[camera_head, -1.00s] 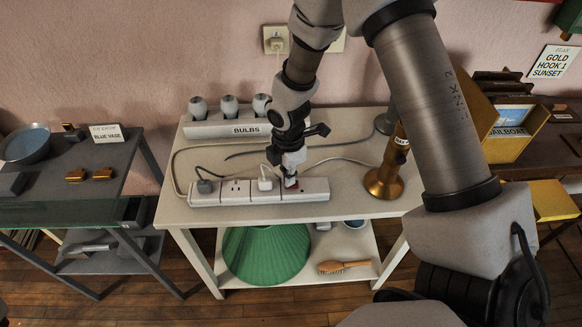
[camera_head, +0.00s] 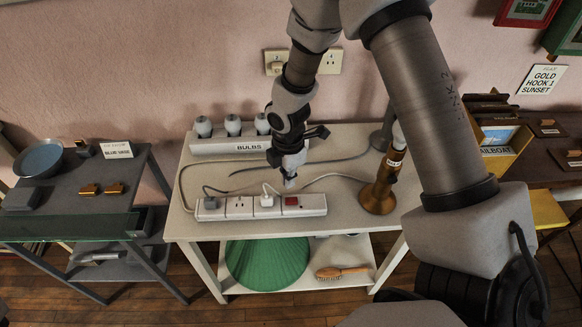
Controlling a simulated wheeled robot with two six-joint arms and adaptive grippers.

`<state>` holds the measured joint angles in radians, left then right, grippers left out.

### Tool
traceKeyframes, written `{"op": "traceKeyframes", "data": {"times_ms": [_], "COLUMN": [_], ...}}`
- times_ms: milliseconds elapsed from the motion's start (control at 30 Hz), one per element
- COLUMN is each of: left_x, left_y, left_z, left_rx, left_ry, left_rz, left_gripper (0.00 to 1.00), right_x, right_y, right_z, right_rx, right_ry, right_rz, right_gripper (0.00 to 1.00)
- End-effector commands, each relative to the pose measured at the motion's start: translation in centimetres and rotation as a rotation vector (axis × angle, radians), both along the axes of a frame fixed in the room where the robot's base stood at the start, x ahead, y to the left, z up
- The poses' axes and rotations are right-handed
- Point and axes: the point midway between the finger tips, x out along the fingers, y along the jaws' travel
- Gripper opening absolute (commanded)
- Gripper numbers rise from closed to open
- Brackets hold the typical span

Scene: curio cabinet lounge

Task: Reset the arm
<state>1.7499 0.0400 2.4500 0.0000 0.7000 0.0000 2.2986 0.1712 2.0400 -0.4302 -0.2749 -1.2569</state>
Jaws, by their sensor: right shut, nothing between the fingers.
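My right arm comes in from the right and reaches over the white table (camera_head: 345,217). My right gripper (camera_head: 290,183) points down, shut and empty, just above and behind the power strip (camera_head: 240,208). It appears apart from the strip. The strip's red switch (camera_head: 292,201) is now uncovered, near the strip's right end. A dark plug (camera_head: 210,203) and a white plug (camera_head: 267,200) sit in the strip. My left gripper is not in view.
A brass lamp base (camera_head: 378,195) stands right of the gripper. The bulbs rack (camera_head: 225,146) is behind it on the left. A green lampshade (camera_head: 267,262) and a brush (camera_head: 342,272) are on the lower shelf. A grey table (camera_head: 75,212) stands at left.

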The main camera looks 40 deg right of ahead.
Motion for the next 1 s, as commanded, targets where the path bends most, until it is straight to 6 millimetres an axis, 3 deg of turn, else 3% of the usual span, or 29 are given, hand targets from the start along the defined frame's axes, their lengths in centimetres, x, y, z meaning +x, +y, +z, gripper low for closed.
{"op": "traceKeyframes", "data": {"times_ms": [267, 367, 467, 600, 667, 733, 800, 867, 1000], "left_x": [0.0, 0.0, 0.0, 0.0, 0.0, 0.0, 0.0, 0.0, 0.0], "left_y": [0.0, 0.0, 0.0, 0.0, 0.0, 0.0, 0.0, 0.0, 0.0], "left_z": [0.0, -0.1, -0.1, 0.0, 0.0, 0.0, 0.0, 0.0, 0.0], "left_rx": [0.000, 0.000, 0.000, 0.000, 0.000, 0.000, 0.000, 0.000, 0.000], "left_ry": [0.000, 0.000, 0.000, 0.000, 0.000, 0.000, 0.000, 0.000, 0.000], "left_rz": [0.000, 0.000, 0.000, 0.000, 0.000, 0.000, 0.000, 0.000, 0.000], "left_gripper": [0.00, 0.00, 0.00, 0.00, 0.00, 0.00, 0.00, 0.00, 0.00], "right_x": [0.0, -1.0, -4.3, -13.2, -17.0, -21.5, -24.4, -25.1, -22.9], "right_y": [0.0, 0.0, 0.3, 1.9, 3.0, 4.2, 4.8, 4.9, 4.2], "right_z": [-0.1, -1.5, -5.0, -10.5, -12.5, -14.3, -15.3, -15.5, -15.2], "right_rx": [0.000, -0.002, -0.010, 0.000, -0.001, -0.022, -0.057, -0.076, -0.045], "right_ry": [0.001, 0.036, 0.138, 0.323, 0.366, 0.385, 0.348, 0.281, 0.086], "right_rz": [0.000, 0.002, 0.015, -0.046, -0.169, -0.403, -0.699, -0.933, -1.373], "right_gripper": [0.00, 0.00, 0.00, 0.00, 0.00, 0.00, 0.00, 0.00, 0.00]}}
